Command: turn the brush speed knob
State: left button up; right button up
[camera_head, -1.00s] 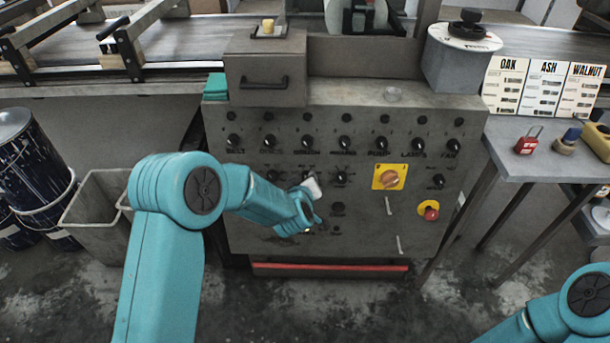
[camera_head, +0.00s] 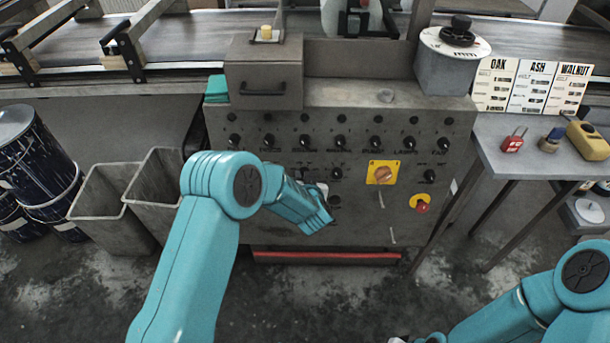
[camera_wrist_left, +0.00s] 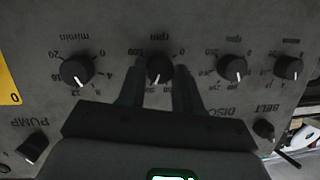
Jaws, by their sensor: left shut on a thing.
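A grey control panel (camera_head: 280,225) faces me, with rows of black knobs and printed labels. In the left wrist view, where the labels are upside down, a round black knob (camera_wrist_left: 160,67) with a white pointer line and an "rpm" scale sits between the two fingers of my left gripper (camera_wrist_left: 160,80). The fingers are shut on it from both sides. In the head view my left forearm hides that knob and most of the gripper.
A knob marked "m/min" (camera_wrist_left: 77,70) and another dial knob (camera_wrist_left: 232,67) flank the held one closely. A yellow-plated rotary switch (camera_head: 383,173) and red emergency button (camera_head: 421,206) are to the right on the panel. Grey bins (camera_head: 105,205) stand at left, a side table (camera_head: 500,165) at right.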

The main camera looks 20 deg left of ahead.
dwell(0.3)
pick_arm(q)
jog(key=o, duration=1)
jog(key=p+v, duration=0.1)
jog(key=v, duration=1.5)
jog(key=shift+s+d, duration=0.15)
